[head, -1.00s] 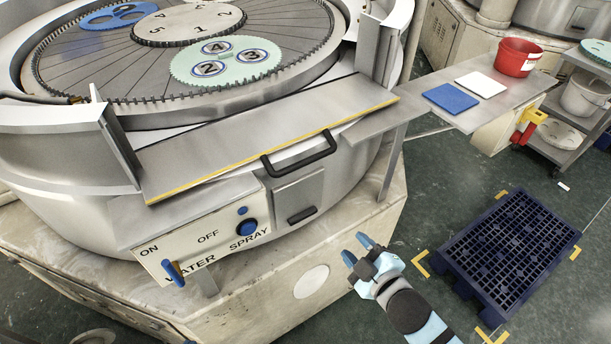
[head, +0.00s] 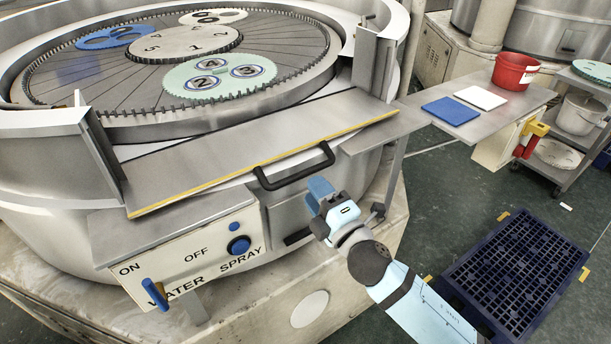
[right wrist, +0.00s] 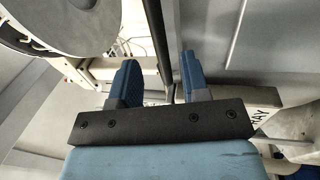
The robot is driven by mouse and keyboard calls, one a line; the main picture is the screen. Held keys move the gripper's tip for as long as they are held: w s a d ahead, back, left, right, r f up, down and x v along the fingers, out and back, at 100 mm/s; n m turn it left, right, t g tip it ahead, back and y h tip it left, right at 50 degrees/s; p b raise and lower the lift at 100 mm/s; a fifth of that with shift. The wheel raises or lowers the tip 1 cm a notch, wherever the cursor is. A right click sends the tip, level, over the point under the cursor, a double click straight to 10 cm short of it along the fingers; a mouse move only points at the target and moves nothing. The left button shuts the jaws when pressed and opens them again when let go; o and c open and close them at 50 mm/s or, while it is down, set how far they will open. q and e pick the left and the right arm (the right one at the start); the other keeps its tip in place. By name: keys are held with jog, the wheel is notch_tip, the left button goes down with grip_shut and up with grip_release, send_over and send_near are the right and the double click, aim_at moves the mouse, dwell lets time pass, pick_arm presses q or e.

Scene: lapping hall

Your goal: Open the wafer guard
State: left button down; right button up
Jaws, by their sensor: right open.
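The wafer guard (head: 215,155) is a flat sloped metal panel with a yellow front edge. It spans the gap between two upright posts at the front of the round machine. Its black bar handle (head: 297,176) sticks out along the front edge. My right gripper (head: 317,189) is just below and beside the handle's right half, with its blue fingers open. In the right wrist view the fingers (right wrist: 158,82) stand apart, and a dark bar, apparently the handle, runs in line with the gap between them. Whether they touch it I cannot tell. My left gripper is out of view.
Below the guard sits a control panel (head: 190,257) with a blue lever and a blue knob. A side shelf (head: 483,123) at the right holds a blue pad, a white pad and a red bucket (head: 515,72). A dark pallet (head: 515,275) lies on the floor at the right.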

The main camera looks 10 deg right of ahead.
jog(key=shift+x, duration=2.05)
grip_shut()
